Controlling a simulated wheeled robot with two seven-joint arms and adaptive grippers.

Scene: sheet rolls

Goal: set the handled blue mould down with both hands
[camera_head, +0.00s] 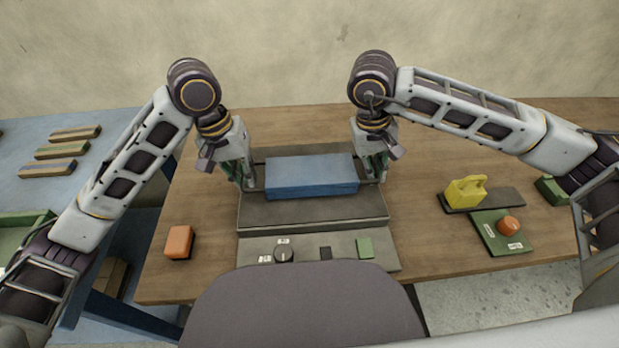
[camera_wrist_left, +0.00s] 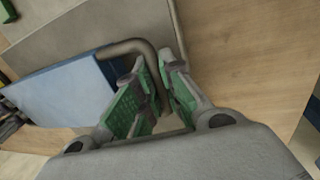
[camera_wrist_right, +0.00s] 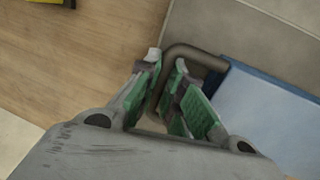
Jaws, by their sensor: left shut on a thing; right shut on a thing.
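The blue mould (camera_head: 311,176) is a long blue block with a bent grey-brown handle at each end. In the head view it is over the grey press bed (camera_head: 312,210); I cannot tell whether it touches the bed. My left gripper (camera_head: 247,180) is shut on the left handle, which shows in the left wrist view (camera_wrist_left: 135,46). My right gripper (camera_head: 375,172) is shut on the right handle, which shows in the right wrist view (camera_wrist_right: 196,54). The mould looks about level. Its underside is hidden.
A control panel with a dark knob (camera_head: 283,254) and a green button (camera_head: 364,247) lies in front of the bed. An orange block (camera_head: 179,242) is at left. A yellow handled thing (camera_head: 466,191) and a green board with an orange knob (camera_head: 508,225) are at right.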

